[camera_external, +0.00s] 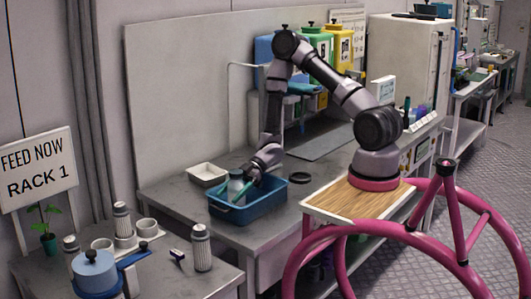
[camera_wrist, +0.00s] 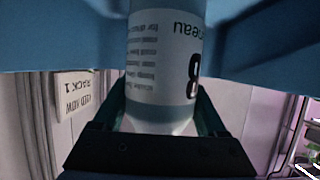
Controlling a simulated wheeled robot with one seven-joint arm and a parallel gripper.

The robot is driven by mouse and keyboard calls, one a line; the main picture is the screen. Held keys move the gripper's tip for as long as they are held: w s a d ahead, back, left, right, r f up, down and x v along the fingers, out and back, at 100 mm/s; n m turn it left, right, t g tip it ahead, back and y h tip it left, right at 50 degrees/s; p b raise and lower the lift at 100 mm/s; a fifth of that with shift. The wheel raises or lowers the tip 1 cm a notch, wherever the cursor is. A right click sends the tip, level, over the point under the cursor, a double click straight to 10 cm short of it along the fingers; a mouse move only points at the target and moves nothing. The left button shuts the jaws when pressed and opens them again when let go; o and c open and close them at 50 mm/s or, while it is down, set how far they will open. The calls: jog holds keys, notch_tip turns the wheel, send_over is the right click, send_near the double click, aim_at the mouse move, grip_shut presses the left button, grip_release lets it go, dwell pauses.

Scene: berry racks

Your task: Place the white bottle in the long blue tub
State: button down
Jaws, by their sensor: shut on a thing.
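The long blue tub (camera_external: 250,212) stands on the grey bench in the external view. The white bottle (camera_external: 236,186) is upright at the tub's left part, with its lower end hidden behind the tub wall. I cannot tell whether it touches the tub floor. My gripper (camera_external: 246,180) reaches down from the upper right and is shut on the bottle. In the wrist view, which is upside down, the labelled bottle (camera_wrist: 165,75) sits between my dark fingers (camera_wrist: 165,118). Blue tub surfaces (camera_wrist: 60,40) fill the top on both sides of it.
A white tray (camera_external: 207,175) sits just behind the blue tub, and a small black ring (camera_external: 300,177) lies to its right. A lower table in front holds several grey-white containers (camera_external: 201,248), a blue pot (camera_external: 95,270) and a plant (camera_external: 48,240). A RACK 1 sign (camera_external: 38,172) stands left.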

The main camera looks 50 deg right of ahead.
aim_at(235, 171)
jog(key=shift+f, duration=0.1)
grip_release()
jog(key=d+r, duration=0.2)
jog(key=d, duration=0.1)
jog(key=shift+r, duration=0.2)
notch_tip(235, 171, up, 5)
jog(key=shift+r, duration=0.1)
jog(key=shift+a+r, duration=0.1)
jog(key=shift+r, duration=0.3)
